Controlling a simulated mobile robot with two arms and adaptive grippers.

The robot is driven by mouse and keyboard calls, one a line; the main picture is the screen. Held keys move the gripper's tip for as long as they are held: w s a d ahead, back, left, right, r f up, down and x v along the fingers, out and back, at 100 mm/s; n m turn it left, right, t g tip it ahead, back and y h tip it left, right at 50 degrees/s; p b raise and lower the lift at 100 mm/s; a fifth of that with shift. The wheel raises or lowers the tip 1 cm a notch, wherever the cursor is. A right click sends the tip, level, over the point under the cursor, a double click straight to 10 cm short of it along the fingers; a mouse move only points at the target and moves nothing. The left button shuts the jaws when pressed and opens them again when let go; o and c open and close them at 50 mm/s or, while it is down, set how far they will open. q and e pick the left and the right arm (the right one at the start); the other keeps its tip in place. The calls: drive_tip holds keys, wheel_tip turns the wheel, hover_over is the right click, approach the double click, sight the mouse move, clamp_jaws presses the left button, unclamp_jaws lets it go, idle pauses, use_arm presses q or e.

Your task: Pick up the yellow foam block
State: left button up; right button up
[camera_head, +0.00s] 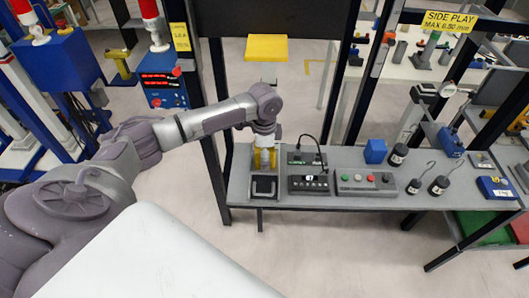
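A yellow piece (263,160), which may be the foam block, shows at the left end of the grey bench, right below my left wrist. My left gripper (265,150) points down over it. The wrist covers most of the fingers, so I cannot tell whether they are closed on the yellow piece or only around it. A larger yellow flat pad (267,47) shows farther back, beyond my arm and apart from the gripper. My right gripper is not in view.
A black-topped device (264,186) sits just in front of the yellow piece. Dark control boxes (308,183), a button panel (365,181), a blue block (375,151) and black hooked weights (439,185) stand along the bench (340,202). Dark frame posts rise behind. The floor in front is clear.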

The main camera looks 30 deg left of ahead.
use_arm(q)
drive_tip(key=shift+c, duration=0.4)
drive_tip(key=c, duration=1.1)
drive_tip(key=shift+r, duration=0.15)
